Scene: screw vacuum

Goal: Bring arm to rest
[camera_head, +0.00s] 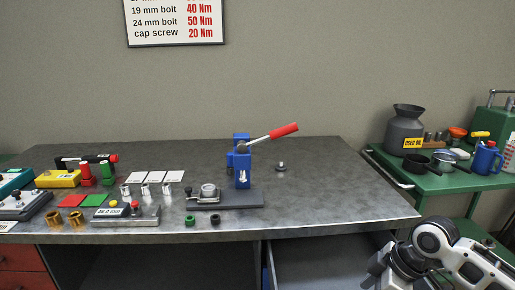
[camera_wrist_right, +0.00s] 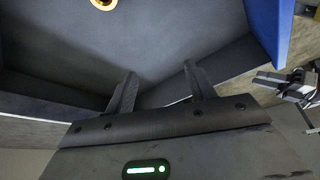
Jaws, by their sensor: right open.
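My right arm comes in at the lower right of the head view, in front of the table's right front corner. In the right wrist view my right gripper (camera_wrist_right: 160,78) has its two dark fingers apart, with nothing between them. Behind the fingers is a grey, drawer-like interior (camera_wrist_right: 195,35). The fingertips look clear of objects, but their distance to its walls is hard to judge. My left gripper does not show in the head view.
The grey workbench (camera_head: 315,185) carries a blue press (camera_head: 242,165) with a red-handled lever, and several small parts on its left. An open drawer (camera_head: 320,262) is below. A green cart (camera_head: 435,183) stands right. A gold ring (camera_wrist_right: 103,3) and blue panel (camera_wrist_right: 272,25) show at the wrist.

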